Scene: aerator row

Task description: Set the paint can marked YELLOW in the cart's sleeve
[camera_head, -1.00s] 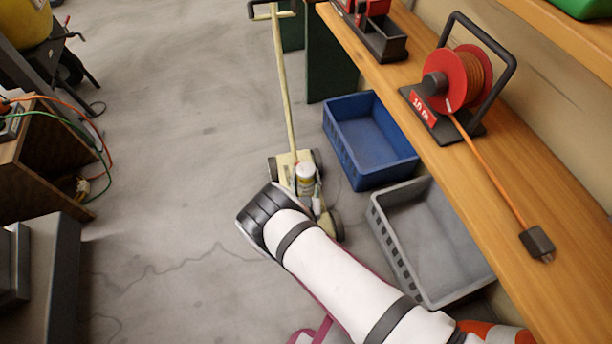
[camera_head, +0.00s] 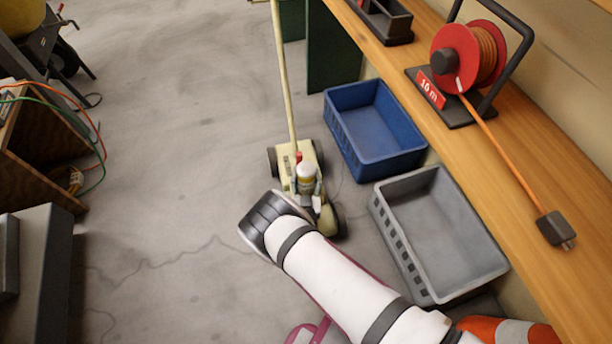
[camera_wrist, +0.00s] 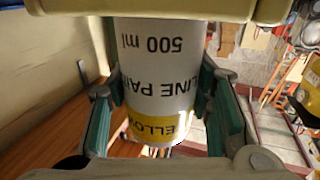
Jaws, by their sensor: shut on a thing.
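The white paint can (camera_wrist: 160,75) reads LINE PAINT, 500 ml and YELLOW, upside down in the wrist view, with a yellow band. My gripper (camera_wrist: 162,105) is shut on it, a green-padded finger on each side. In the head view the can (camera_head: 306,171) stands roughly upright over the front part of the cream cart (camera_head: 288,152), beyond my wrist. A cream edge (camera_wrist: 160,8) crosses the wrist view and hides the can's lower end. I cannot tell how deep the can sits in the sleeve, which is not clearly visible.
A blue crate (camera_head: 372,130) and a grey crate (camera_head: 440,235) stand on the floor right of the cart. A wooden bench (camera_head: 520,185) bears a red cable reel (camera_head: 457,58). The cart's handle pole (camera_head: 282,80) rises behind it.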

